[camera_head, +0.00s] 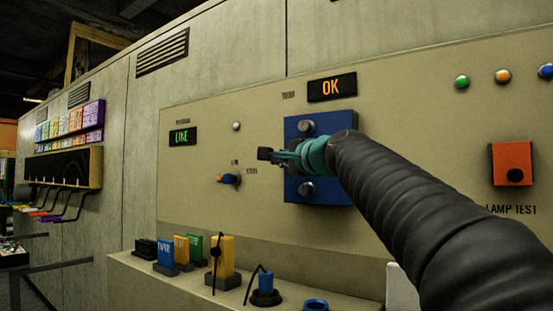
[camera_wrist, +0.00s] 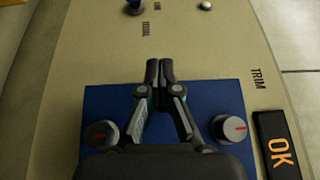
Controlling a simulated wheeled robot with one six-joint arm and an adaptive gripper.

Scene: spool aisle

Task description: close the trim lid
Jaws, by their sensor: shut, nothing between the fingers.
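The blue trim panel (camera_head: 292,130) is on the beige wall console, with one grey knob (camera_head: 307,127) near its top and another (camera_head: 307,190) near its bottom. In the wrist view the blue panel (camera_wrist: 105,98) shows both knobs, with red marks, uncovered. I cannot make out a separate lid; part of the panel is hidden behind my arm. My gripper (camera_head: 265,154) is shut and empty in front of the panel, pointing left past its edge. In the wrist view the fingertips (camera_wrist: 160,66) are together over the beige surface beyond the panel; contact cannot be told.
An orange "OK" display (camera_head: 332,87) is above the panel and a green-lit display (camera_head: 183,137) is to the left. A small switch (camera_head: 229,179) is left of my gripper. Below, a ledge holds coloured blocks (camera_head: 222,257). An orange lamp-test box (camera_head: 512,163) is at right.

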